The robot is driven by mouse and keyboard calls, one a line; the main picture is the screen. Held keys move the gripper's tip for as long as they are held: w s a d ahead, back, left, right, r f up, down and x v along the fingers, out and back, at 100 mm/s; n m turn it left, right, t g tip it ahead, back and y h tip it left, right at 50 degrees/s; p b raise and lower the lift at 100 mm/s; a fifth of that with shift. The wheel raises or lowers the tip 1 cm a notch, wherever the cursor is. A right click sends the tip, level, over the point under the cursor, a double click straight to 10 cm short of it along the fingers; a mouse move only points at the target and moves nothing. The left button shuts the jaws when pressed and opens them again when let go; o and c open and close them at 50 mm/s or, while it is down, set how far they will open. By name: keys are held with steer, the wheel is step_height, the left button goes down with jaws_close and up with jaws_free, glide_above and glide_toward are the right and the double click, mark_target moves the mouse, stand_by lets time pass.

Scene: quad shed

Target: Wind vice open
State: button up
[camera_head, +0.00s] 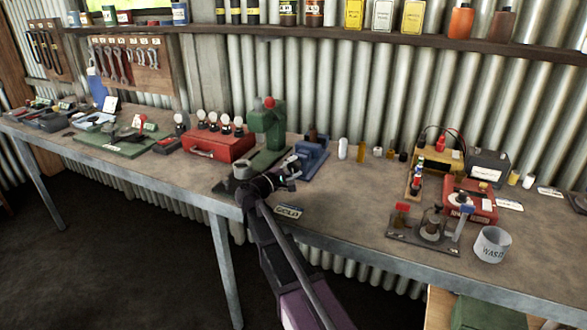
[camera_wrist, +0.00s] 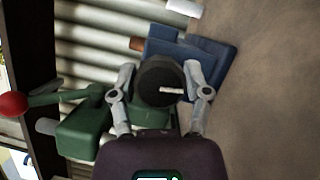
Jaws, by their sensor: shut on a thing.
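The blue vice (camera_head: 313,160) stands on the bench near the middle, just beyond my gripper (camera_head: 292,166). In the wrist view its blue body (camera_wrist: 215,62) lies behind a dark round knob (camera_wrist: 158,80) with a small white mark. My gripper (camera_wrist: 161,78) has one finger on each side of this knob and is shut on it. The gap between the vice's jaws is hidden by the knob and my fingers.
A green press (camera_head: 268,128) with a red ball knob stands close on the left of the vice; it also shows in the wrist view (camera_wrist: 85,130). A red toolbox (camera_head: 218,147) is farther left. Small bottles (camera_head: 343,149) stand right of the vice.

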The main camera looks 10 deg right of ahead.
steer(key=o, duration=1.1)
steer(key=shift+o, duration=0.2)
steer(key=shift+m+p, duration=0.3)
steer(key=shift+m, duration=0.1)
